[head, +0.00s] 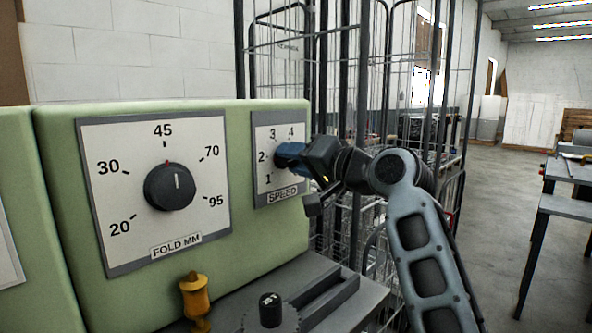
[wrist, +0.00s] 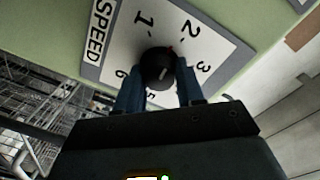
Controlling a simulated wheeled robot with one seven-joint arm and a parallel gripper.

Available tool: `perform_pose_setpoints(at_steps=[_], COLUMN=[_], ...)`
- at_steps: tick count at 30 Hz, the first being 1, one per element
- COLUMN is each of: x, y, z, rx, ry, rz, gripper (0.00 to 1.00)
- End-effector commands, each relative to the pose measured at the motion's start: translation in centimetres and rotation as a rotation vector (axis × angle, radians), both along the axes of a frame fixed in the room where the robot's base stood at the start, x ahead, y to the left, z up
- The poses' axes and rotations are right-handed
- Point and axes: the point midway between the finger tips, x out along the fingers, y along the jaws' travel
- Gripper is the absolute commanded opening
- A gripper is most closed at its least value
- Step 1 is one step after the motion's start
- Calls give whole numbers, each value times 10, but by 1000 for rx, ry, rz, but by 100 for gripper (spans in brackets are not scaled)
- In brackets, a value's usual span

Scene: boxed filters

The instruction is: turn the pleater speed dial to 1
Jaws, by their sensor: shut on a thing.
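The pleater speed dial (wrist: 158,66) is a round black knob on a white plate marked SPEED (head: 283,198), with numbers around it. My gripper (head: 288,156) is at this dial, its blue fingers on either side of the knob and shut on it. In the wrist view the plate is turned around, with the 1 and 2 at the top. A small red mark at the knob's edge lies between 1 and 2, nearer the 2.
The larger FOLD MM dial (head: 171,187) sits left on the same green panel (head: 200,112), its red mark near 45. A yellow-orange knob (head: 195,298) and a black knob (head: 270,308) stand below. Wire cages (head: 345,60) stand behind my arm.

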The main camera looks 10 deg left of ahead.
Motion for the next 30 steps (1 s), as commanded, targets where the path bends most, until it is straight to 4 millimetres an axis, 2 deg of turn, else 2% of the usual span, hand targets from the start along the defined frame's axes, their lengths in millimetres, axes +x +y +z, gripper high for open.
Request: perform_pose_setpoints(at_steps=[15,30], x=[-1,-1], y=[3,3], z=[-4,-3], rx=[-293,-450], ry=[-375,-573], rz=[3,4], gripper=[7,7])
